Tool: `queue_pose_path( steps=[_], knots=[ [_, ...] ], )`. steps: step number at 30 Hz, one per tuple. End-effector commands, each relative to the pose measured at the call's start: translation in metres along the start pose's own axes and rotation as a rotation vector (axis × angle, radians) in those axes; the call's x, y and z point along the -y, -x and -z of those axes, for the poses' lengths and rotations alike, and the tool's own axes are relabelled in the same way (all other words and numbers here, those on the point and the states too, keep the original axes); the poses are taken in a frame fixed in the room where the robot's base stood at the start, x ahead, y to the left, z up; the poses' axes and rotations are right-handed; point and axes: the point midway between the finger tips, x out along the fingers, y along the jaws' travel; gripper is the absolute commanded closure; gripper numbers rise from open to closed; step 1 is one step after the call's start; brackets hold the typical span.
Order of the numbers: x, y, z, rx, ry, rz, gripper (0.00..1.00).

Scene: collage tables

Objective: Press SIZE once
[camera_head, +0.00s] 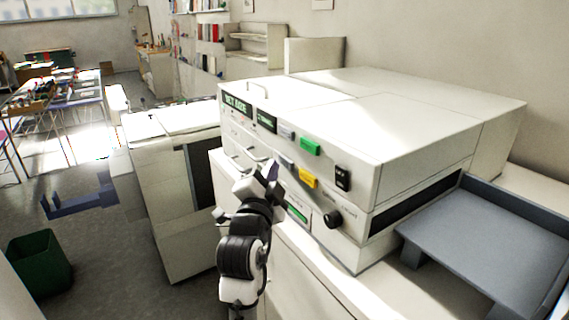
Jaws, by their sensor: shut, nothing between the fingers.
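A large white machine (420,125) stands on a white counter, its front panel facing my arm. The panel has a green button (309,147), a yellow button (308,178), small grey-blue buttons (287,132), a black rocker switch (343,178) and a black knob (333,219). The small lettering is too blurred for me to tell which button is SIZE. My gripper (270,170) is shut and empty, in front of the panel, left of the yellow button. It hides part of the lower panel. I cannot tell whether it touches the panel.
A grey tray (480,235) juts from the machine's right side. Metal handles (240,155) stick out on the panel's left. A white cabinet (175,205) stands to the left. A green bin (40,263) is on the floor at lower left, with open floor around it.

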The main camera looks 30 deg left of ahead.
Motion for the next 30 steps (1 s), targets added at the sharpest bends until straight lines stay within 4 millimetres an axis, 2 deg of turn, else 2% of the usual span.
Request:
queue_pose_path(
  steps=[30],
  knots=[
    [-0.0065,-0.0087,0.0063,-0.001,0.0,0.0,1.0]
  ],
)
